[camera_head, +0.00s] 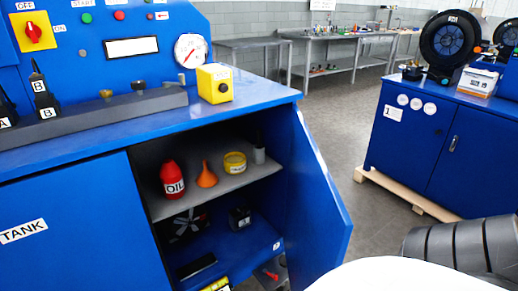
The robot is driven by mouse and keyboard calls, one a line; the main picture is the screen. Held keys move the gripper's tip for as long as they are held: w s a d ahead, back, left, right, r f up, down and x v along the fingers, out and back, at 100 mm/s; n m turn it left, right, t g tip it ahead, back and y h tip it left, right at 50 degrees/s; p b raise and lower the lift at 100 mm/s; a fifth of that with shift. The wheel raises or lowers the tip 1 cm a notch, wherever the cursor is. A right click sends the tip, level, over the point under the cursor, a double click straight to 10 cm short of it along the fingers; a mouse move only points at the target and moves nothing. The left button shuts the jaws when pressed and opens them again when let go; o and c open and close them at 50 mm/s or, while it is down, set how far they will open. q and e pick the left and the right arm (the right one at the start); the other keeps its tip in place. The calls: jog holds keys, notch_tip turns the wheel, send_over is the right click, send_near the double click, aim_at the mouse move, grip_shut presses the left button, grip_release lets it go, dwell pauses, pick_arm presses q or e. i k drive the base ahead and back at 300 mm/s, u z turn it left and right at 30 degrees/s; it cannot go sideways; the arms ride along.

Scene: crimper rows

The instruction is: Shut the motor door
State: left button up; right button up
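The blue machine cabinet (90,215) has an open compartment on its right. A blue door (322,225) stands open at the right side of that compartment, swung outward. No motor label shows on it, but it is the only open door in view. The left door, labelled TANK (75,255), is shut. Neither gripper is in view. A white rounded part and a grey ribbed part at the bottom right appear to be mine; the white part hides the area below the open door.
Inside, a grey shelf (225,187) holds a red oil bottle (172,180), an orange funnel (206,175) and a yellow tin (235,162). Dark parts lie below. A yellow box (214,83) stands on top. Grey floor (335,125) separates another blue cabinet (410,140) at right.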

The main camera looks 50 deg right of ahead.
aim_at(318, 227)
jog(key=u, duration=0.95)
jog(key=k, duration=1.15)
jog(key=z, duration=2.2)
jog(key=i, duration=0.5)
jog(key=z, duration=0.2)
jog(key=k, duration=0.75)
jog(key=u, duration=0.75)
jog(key=i, duration=0.5)
